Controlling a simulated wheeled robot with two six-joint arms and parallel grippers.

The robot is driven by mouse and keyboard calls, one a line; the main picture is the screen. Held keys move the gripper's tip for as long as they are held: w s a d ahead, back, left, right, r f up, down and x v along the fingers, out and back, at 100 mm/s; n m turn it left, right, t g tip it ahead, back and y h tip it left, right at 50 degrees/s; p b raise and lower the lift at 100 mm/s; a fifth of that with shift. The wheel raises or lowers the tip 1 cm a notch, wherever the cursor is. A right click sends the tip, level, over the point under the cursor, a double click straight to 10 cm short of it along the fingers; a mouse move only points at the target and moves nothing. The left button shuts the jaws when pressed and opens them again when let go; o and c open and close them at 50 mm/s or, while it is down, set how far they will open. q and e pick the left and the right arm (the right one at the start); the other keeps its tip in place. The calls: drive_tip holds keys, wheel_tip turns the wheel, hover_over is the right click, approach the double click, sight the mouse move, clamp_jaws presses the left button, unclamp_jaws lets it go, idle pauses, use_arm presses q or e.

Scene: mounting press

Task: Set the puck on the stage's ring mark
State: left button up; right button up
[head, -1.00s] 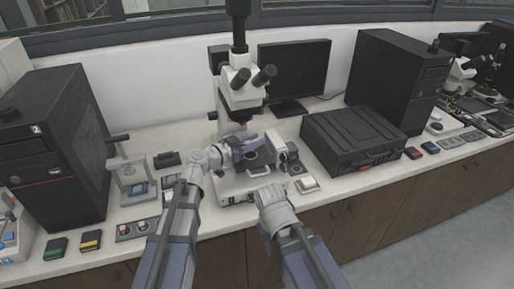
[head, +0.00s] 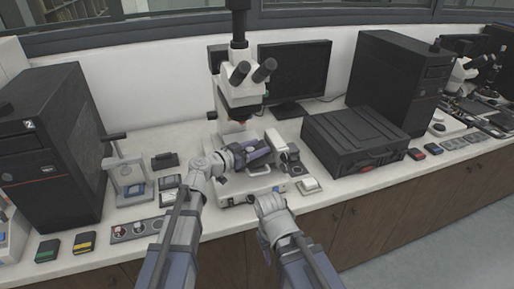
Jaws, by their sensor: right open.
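The microscope (head: 240,90) stands at the back middle of the bench. Its pale stage base (head: 238,190) is in front of it. My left gripper (head: 257,152) is over the stage, below the eyepieces, and covers much of its top. Whether its fingers are shut on something is too small to tell. I cannot pick out the puck or the ring mark; the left gripper may hide them. My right gripper (head: 266,194) is open at the front edge of the stage base, lower than the left one. A pale loop-shaped part (head: 262,171) shows between the two grippers.
A small press with a lever (head: 128,178) stands left of the stage. A black case (head: 355,138) lies to the right. A small white box (head: 309,186) is beside the base. Several small coloured blocks lie along the front edge.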

use_arm(q)
drive_tip(key=shift+o, duration=0.3)
drive_tip(key=shift+r, duration=0.15)
drive_tip(key=shift+s+a+r, duration=0.1)
drive_tip(key=shift+s+a, duration=0.1)
drive_tip(key=p+v, duration=0.2)
drive_tip(key=v, duration=0.9)
drive_tip(key=shift+s+a, duration=0.15)
drive_tip(key=shift+a, duration=0.05)
